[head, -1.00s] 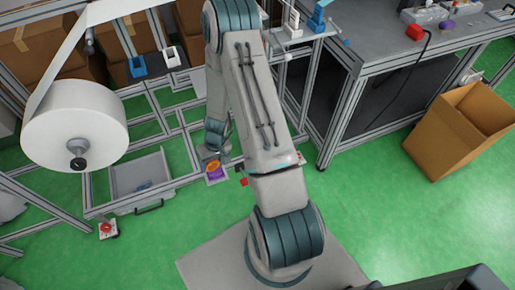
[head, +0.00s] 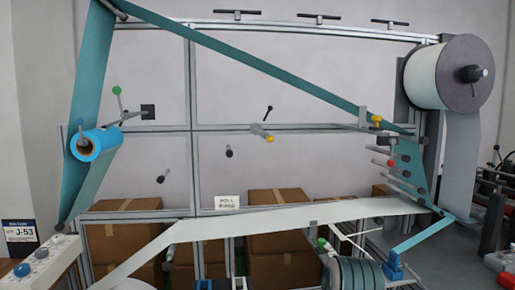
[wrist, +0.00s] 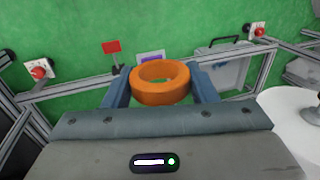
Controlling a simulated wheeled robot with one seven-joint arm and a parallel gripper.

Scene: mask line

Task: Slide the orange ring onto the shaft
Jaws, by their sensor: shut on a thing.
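The orange ring (wrist: 160,97) is held between the two blue fingers of my gripper (wrist: 160,84) in the wrist view, its hole facing up toward the camera. The ring is clear of any shaft there. My gripper is out of sight in the head view. Several short dark shafts stick out of the machine frame in the head view, among them one at lower left (head: 163,178), one in the middle (head: 229,153) and one higher up (head: 268,112). I cannot tell which of them is the task's shaft.
A blue roll (head: 97,144) sits at left and a large white roll (head: 435,75) at upper right. A teal web (head: 250,62) and a white web (head: 270,218) cross the frame. Cardboard boxes (head: 282,202) stand behind.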

